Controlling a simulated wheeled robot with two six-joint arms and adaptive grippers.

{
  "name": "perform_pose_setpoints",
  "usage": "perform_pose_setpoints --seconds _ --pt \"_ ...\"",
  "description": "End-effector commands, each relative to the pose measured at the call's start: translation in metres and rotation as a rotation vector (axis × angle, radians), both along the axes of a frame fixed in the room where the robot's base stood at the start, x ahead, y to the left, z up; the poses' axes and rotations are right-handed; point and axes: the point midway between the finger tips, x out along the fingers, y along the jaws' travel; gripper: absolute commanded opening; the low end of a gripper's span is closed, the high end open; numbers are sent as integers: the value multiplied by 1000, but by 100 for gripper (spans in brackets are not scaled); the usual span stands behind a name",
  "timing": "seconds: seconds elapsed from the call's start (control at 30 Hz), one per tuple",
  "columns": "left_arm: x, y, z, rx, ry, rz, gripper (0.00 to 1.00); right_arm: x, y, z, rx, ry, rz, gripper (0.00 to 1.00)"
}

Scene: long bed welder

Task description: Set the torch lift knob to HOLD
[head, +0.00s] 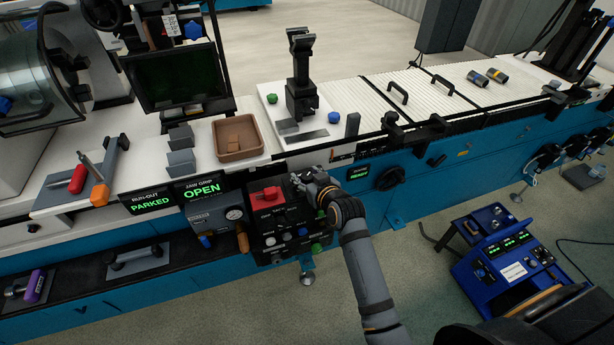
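A black control panel (259,226) is mounted on the front of the long bench, below its top edge. It carries a red block (266,196), several small knobs and buttons, and a green knob (317,248) at its lower right. The labels are too small to read, so I cannot tell which knob is the torch lift knob. My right gripper (299,186) is at the panel's upper right corner, and its wrist and arm cover that side. I cannot see whether its fingers are open or touch a knob. My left gripper is not in view.
A gauge box (212,218) adjoins the panel on the left, under signs reading PARKED and OPEN. A brown tray (240,139) and a black fixture (301,85) stand on the bench above. A blue pedestal console (505,255) stands on the floor at right.

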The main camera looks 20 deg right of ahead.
Motion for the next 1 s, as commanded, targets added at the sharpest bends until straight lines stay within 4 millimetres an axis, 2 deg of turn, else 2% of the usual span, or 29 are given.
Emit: perform_pose_setpoints --seconds 0.03,0.33,0.57,0.77,0.87,1.0 --pt "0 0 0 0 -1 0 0 0 0 0 0 0 0 40" --pt "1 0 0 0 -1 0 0 0 0 0 0 1 0 0" --pt "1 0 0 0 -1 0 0 0 0 0 -2 1 22 0" --pt "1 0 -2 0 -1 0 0 0 -1 -1 -4 1 113 0" --pt "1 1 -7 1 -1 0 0 0 -2 -3 -6 2 187 0" --pt "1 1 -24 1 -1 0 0 0 -3 -6 -9 1 309 0"
